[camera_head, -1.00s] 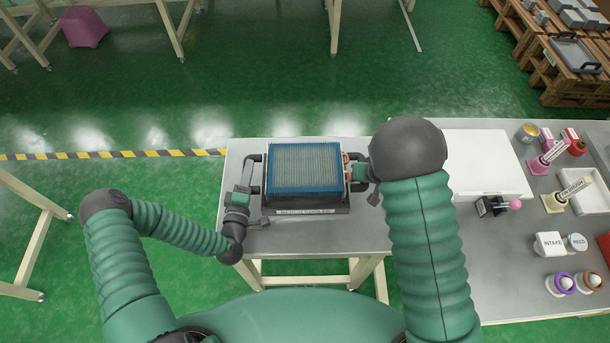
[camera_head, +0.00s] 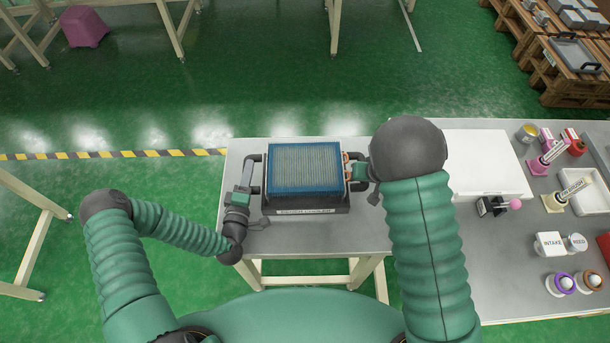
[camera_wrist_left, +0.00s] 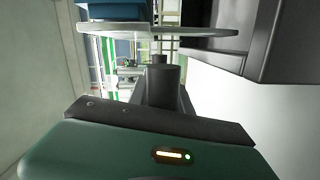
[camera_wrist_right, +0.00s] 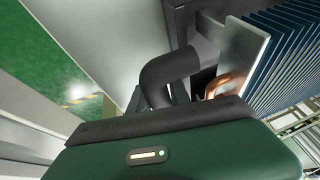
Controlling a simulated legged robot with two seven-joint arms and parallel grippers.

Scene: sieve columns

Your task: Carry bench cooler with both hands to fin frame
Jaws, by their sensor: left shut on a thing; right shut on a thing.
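The bench cooler (camera_head: 306,168), a block of blue fins on a black base with a label at the front, is on or just above the grey table; I cannot tell which. It has a black handle on each side. My left gripper (camera_head: 246,180) is shut on the left handle. My right gripper (camera_head: 363,172) is shut on the right handle, partly hidden behind my right arm. The right wrist view shows the bent black handle (camera_wrist_right: 168,72), copper tubing and blue fins close by. I cannot pick out a fin frame.
The grey table (camera_head: 300,238) is bare in front of the cooler. To the right stand a white board (camera_head: 487,163), a small black block with a pink knob (camera_head: 492,206), labelled parts and a white tray (camera_head: 583,192). A pallet (camera_head: 565,70) stands far right. Green floor lies beyond.

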